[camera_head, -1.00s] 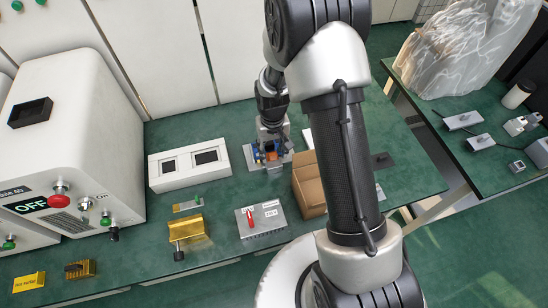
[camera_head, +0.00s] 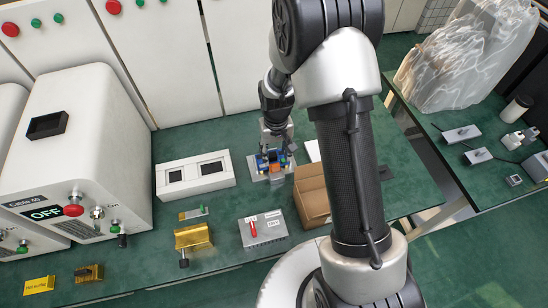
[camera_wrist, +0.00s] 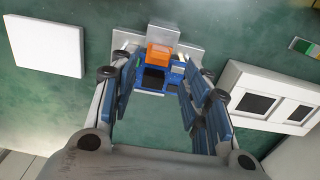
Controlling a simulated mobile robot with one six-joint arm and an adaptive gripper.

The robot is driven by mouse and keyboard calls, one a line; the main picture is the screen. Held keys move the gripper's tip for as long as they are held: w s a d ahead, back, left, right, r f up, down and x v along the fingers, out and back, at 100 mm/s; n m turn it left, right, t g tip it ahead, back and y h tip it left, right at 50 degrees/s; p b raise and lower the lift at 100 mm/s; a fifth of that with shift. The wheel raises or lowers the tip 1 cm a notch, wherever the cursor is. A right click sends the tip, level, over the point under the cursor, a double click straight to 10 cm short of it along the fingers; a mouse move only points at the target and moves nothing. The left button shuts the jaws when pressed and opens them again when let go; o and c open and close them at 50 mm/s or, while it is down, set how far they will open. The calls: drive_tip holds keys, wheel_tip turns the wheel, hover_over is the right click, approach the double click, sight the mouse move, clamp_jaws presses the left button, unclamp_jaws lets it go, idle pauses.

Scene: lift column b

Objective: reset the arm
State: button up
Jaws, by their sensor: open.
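My arm reaches down over the green bench in the head view. My gripper (camera_head: 274,152) is at a small grey fixture (camera_head: 277,176) carrying blue and orange parts. In the wrist view my gripper (camera_wrist: 158,88) is open, with blue-padded fingers spread wide. Between and beyond the fingertips is a blue part (camera_wrist: 153,79) with a dark window and an orange block (camera_wrist: 160,55) on it. Nothing is clamped between the fingers. I cannot tell whether the fingertips touch the fixture.
A white two-window block (camera_head: 195,184) stands left of the fixture. A cardboard box (camera_head: 311,197) is close on its right. A grey switch box (camera_head: 263,231) and a gold bracket (camera_head: 193,237) lie nearer. A large white machine (camera_head: 85,150) stands at left.

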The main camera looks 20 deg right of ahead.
drive_tip(key=shift+r, duration=0.15)
drive_tip(key=s+r+t, duration=0.1)
drive_tip(key=s+r, duration=0.3)
drive_tip(key=r, duration=0.7)
drive_tip(key=s+r+t, duration=0.1)
drive_tip(key=s+r, duration=0.3)
drive_tip(key=r, duration=0.7)
drive_tip(key=s+r+t, duration=0.1)
drive_tip(key=s+r, duration=0.3)
drive_tip(key=s, duration=0.3)
drive_tip(key=s+r+t, duration=0.1)
drive_tip(key=s+r, duration=0.2)
drive_tip(key=s, duration=0.5)
drive_tip(key=shift+s+r+t, duration=0.2)
drive_tip(key=shift+r+t, duration=0.1)
drive_tip(key=shift+r, duration=0.1)
